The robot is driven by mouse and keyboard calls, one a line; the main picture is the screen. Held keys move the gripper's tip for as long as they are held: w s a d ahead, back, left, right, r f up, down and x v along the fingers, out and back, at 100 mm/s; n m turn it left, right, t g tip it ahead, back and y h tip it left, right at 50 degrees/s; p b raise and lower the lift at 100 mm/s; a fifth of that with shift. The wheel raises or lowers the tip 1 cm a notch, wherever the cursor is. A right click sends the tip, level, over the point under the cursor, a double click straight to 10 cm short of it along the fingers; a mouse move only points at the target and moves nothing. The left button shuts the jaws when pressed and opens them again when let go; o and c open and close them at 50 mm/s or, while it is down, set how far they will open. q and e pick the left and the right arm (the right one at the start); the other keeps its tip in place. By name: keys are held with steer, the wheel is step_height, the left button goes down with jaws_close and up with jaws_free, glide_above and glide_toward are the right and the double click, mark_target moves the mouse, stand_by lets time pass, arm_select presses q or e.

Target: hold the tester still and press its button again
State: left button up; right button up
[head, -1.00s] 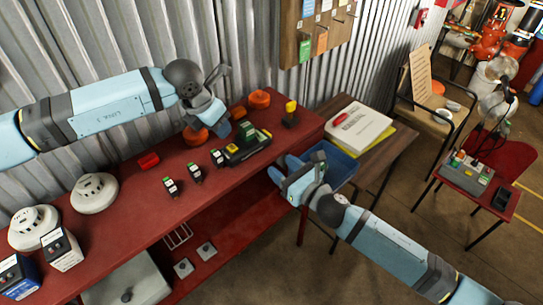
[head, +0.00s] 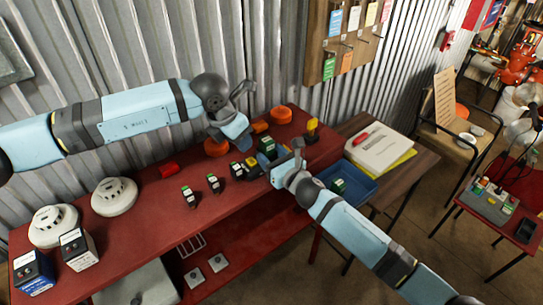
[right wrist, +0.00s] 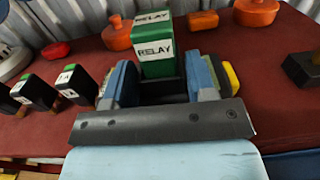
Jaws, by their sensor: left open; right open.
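The tester (head: 254,173) is a dark unit on the red bench, partly hidden by my right gripper. A yellow part (head: 252,160) shows on it; I cannot tell if this is the button. A green relay block (head: 267,146), marked RELAY, stands upright there, also in the right wrist view (right wrist: 158,55). My right gripper (head: 285,168) is open, its blue fingers on either side of the relay's lower part in the right wrist view (right wrist: 163,85). Contact is unclear. My left gripper (head: 240,112) is open and empty above the back of the bench, apart from the tester.
Small black-and-green relays (head: 213,184) stand left of the tester. White detectors (head: 114,196) stand at the left. The bench's front strip is clear.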

steer(key=shift+c, duration=0.2)
steer(key=c, duration=0.7)
arm_select(q)
jaws_close()
stand_by(1.0)
